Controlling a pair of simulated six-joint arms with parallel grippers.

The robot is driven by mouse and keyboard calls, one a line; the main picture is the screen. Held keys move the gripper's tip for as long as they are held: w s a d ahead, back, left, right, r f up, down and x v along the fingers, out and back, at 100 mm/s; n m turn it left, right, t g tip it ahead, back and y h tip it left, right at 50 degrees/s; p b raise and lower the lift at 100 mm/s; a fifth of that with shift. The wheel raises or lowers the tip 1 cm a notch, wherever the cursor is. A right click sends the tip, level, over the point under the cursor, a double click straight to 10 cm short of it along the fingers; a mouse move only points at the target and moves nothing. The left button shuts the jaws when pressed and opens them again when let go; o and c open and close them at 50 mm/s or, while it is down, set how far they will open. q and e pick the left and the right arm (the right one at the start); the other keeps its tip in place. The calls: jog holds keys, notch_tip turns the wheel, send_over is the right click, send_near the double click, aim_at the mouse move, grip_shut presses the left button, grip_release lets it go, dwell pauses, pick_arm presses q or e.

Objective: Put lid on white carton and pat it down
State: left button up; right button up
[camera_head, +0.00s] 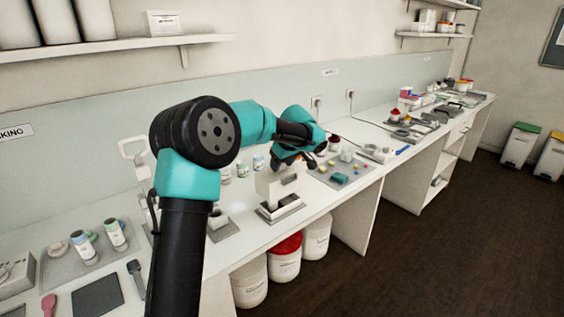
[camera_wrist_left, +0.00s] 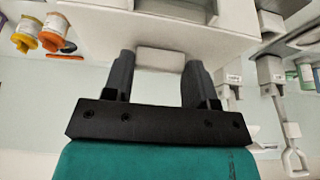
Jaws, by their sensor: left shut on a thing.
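My left gripper (camera_head: 303,161) is shut on a small white block-shaped grip, which I take to be the white lid's (camera_wrist_left: 160,61) handle; the grip fills the space between its two dark fingers in the left wrist view. A broad white surface lies just beyond the fingertips there. In the head view a white carton-like body (camera_head: 268,187) stands under and beside the gripper, above a grey pad (camera_head: 281,210). The lid's edge and the seam with the carton are too small to tell, so I cannot say whether they touch. My right gripper is not in view.
The long white counter holds printed cups (camera_head: 115,235) at the left and a tray with small colored pieces (camera_head: 341,171) to the right. Orange-lidded jars (camera_wrist_left: 24,35) show in the left wrist view. Bins with red (camera_head: 285,258) and white lids stand under the counter.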

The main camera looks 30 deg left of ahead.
aim_at(284, 172)
pick_arm(q)
jog(key=shift+f, duration=3.1)
dwell(1.7)
jog(key=o, duration=1.6)
jog(key=shift+c, duration=0.2)
jog(key=shift+r, duration=0.2)
jog(key=shift+r, duration=3.3)
